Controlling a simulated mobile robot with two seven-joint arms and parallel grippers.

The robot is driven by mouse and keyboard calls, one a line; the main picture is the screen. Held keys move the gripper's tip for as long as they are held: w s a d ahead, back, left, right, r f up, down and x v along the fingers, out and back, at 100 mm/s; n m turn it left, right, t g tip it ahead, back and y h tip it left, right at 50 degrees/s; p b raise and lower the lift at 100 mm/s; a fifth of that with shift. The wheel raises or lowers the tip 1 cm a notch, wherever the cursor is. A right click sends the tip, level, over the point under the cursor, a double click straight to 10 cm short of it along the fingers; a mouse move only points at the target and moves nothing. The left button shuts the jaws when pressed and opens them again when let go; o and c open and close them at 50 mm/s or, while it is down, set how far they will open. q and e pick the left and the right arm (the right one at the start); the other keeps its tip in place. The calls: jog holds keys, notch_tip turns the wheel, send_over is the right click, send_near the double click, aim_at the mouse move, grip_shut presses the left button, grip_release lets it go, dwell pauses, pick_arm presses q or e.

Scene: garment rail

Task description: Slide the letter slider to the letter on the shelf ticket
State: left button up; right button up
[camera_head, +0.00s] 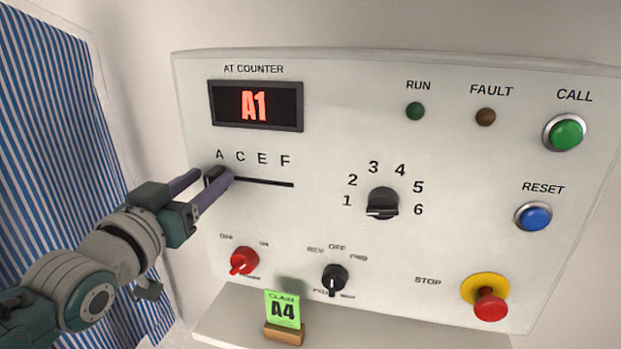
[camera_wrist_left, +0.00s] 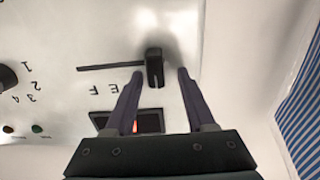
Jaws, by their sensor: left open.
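The letter slider's black knob (camera_head: 212,173) is at the left end of its slot (camera_head: 265,182), under the letter A in the row A, C, E, F. In the left wrist view the knob (camera_wrist_left: 154,66) stands between my fingertips, closer to the left finger, with a gap at the right one. My left gripper (camera_head: 215,176) is open around the knob; its fingers partly hide it in the head view. The green shelf ticket (camera_head: 283,309) reads A4 and stands on the shelf (camera_head: 355,334).
The number dial (camera_head: 382,203) sits right of the slot, its numbers 1 to 6 around it. Below are a red knob (camera_head: 243,261) and a black knob (camera_head: 334,278). A red stop button (camera_head: 490,304) is at lower right. A blue-striped curtain (camera_head: 50,120) hangs at left.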

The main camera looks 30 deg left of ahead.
pick_arm(q)
jog(key=v, duration=0.9)
jog(key=shift+s+b, duration=0.25)
jog(key=shift+b, duration=0.15)
jog(key=s+d+f+m+g+h, duration=0.2)
jog(key=s+d+f+g+h, duration=0.1)
jog(key=d+f+g, duration=0.5)
jog(key=s+d+m+g+h, duration=0.25)
jog(key=s+d+g, duration=0.3)
jog(key=s, duration=0.55)
notch_tip(320, 180, up, 30)
jog(key=s+d+p, duration=0.1)
jog(key=p, duration=2.9)
jog(key=shift+f+y, duration=0.2)
jog(key=shift+y, duration=0.25)
